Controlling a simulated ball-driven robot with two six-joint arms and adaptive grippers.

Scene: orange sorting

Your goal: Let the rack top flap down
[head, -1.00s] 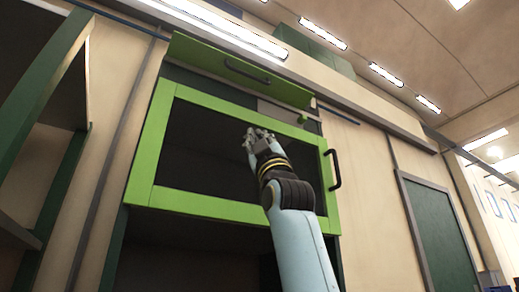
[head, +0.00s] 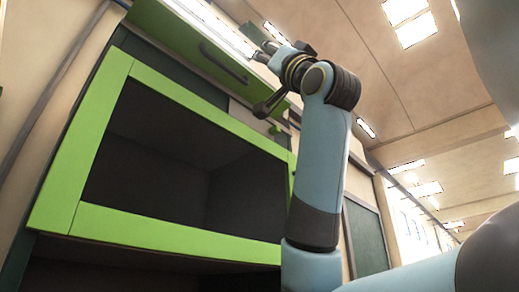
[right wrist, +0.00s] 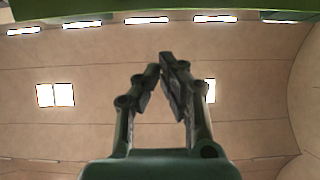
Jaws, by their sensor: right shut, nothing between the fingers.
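The rack's top flap (head: 190,45) is a green panel with a dark bar handle (head: 222,63). It is raised and sticks outward above the green-framed front. A green edge (right wrist: 160,14) that looks like the flap's runs along the top of the right wrist view. My right gripper (head: 259,38) is up by the flap's right end in the head view, shut and empty. In the right wrist view its fingertips (right wrist: 160,64) come together below the green edge, with a gap between. Whether it touches the flap in the head view is unclear. My left gripper is not in view.
Below the flap is a bright green frame (head: 150,233) around a dark front. A dark green door panel (head: 366,238) stands on the wall at right. The ceiling (right wrist: 240,120) with lit panels lies behind the gripper, and the space there looks clear.

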